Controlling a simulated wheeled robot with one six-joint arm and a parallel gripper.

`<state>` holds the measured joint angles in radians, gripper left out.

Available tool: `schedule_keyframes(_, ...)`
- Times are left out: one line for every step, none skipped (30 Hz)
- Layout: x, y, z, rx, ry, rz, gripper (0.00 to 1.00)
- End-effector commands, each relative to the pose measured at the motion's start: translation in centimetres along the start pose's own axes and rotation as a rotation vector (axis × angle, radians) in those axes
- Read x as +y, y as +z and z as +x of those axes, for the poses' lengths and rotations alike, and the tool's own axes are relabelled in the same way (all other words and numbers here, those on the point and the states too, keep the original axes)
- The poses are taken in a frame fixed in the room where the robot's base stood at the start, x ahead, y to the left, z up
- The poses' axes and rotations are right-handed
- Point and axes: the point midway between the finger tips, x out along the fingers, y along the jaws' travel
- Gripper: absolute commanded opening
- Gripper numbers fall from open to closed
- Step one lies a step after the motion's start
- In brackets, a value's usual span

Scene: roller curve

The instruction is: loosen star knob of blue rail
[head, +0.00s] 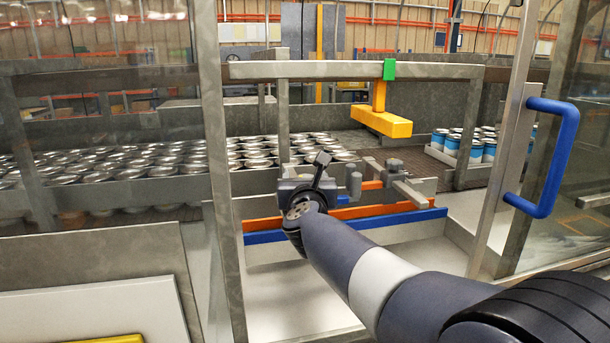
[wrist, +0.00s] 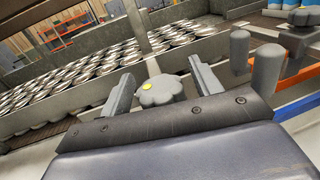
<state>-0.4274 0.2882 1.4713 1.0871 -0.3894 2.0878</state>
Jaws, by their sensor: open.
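A grey lobed star knob (wrist: 152,93) with a yellow dot on top shows in the wrist view, between the two fingers of my gripper (wrist: 161,72). The fingers are open, with a visible gap on each side of the knob. In the head view my gripper (head: 312,178) is at the left part of the rails and hides this knob. The blue rail (head: 350,225) runs low along the conveyor front, below an orange rail (head: 360,207). Both also show at the right of the wrist view. Which rail this knob clamps cannot be told.
Two grey posts (wrist: 239,52) stand right of my gripper, near another grey bracket (head: 395,168). Silver cans (head: 255,153) fill the conveyor behind. An orange bar (head: 381,121) hangs above. An open door with a blue handle (head: 548,160) stands at right.

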Motion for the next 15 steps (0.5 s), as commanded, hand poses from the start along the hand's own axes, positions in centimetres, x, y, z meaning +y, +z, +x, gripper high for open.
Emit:
schedule_keyframes(-0.02,0.01,0.30,0.000,0.000,0.000,0.60)
schedule_keyframes(-0.02,0.01,0.41,0.000,0.000,0.000,0.60)
schedule_keyframes(-0.01,0.02,0.52,0.000,0.000,0.000,0.60)
schedule_keyframes(-0.01,0.01,0.58,0.000,0.000,0.000,0.60)
schedule_keyframes(-0.01,0.01,0.61,0.000,0.000,0.000,0.60)
schedule_keyframes(-0.01,0.00,0.64,0.000,0.000,0.000,0.60)
schedule_keyframes(-0.01,0.00,0.64,0.000,0.000,0.000,0.60)
schedule_keyframes(-0.01,0.00,0.64,0.000,0.000,0.000,0.60)
schedule_keyframes(0.00,0.00,0.63,0.000,0.000,0.000,0.60)
schedule_keyframes(-0.01,0.00,0.63,0.000,0.000,0.000,0.60)
schedule_keyframes(0.00,-0.01,0.62,0.000,0.000,0.000,0.60)
schedule_keyframes(-0.01,-0.01,0.62,0.000,0.000,-0.001,0.59)
schedule_keyframes(-0.01,-0.01,0.61,0.000,0.000,-0.001,0.56)
schedule_keyframes(-0.01,-0.01,0.61,0.000,0.000,-0.001,0.54)
schedule_keyframes(0.00,-0.01,0.61,0.000,0.000,0.000,0.51)
